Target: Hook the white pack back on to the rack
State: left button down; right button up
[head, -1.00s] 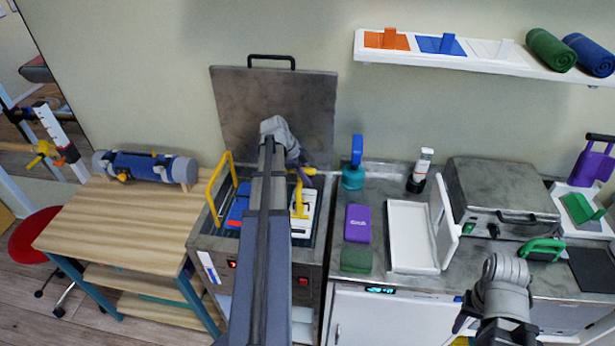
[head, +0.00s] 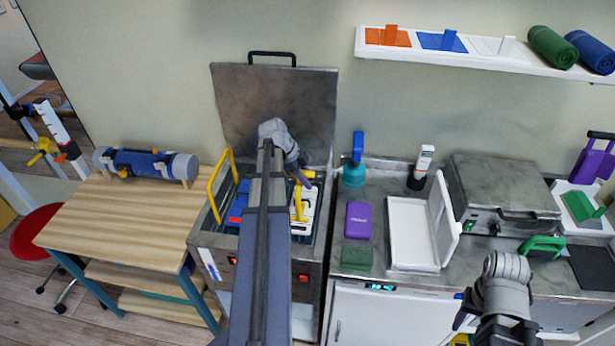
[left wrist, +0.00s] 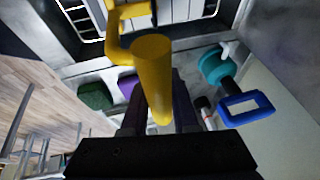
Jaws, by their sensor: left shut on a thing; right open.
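The white pack (head: 308,212) is in the right part of the open steel tank (head: 318,243), with its yellow handle (head: 297,203) at its left side. My left gripper (head: 304,178) is just above it at the tank's back right. In the left wrist view the yellow handle (left wrist: 152,75) stands between the dark fingers of my left gripper (left wrist: 158,112), shut on it. Wire parts of the rack (left wrist: 75,12) show at the top left there. In the head view my arm hides the tank's middle. My right gripper (head: 508,330) is open at the bottom edge, its fingertips unclear.
A blue pack (head: 238,203) is in the tank's left part, near a tall yellow loop (head: 218,186). The raised lid (head: 235,105) stands behind. A teal bottle (head: 354,174), purple block (head: 358,220) and white tray (head: 405,235) occupy the counter at right. The wooden table (head: 120,220) has free room.

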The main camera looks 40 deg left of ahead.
pick_arm(q)
jog(key=s+d, duration=0.1)
jog(key=s, duration=0.1)
jog(key=s+d, duration=0.1)
jog(key=s, duration=0.1)
jog(key=shift+d, duration=0.4)
dwell(0.6)
jog(key=shift+r, duration=0.1)
notch_tip(320, 180, up, 11)
jog(key=p, duration=1.1)
dwell(0.5)
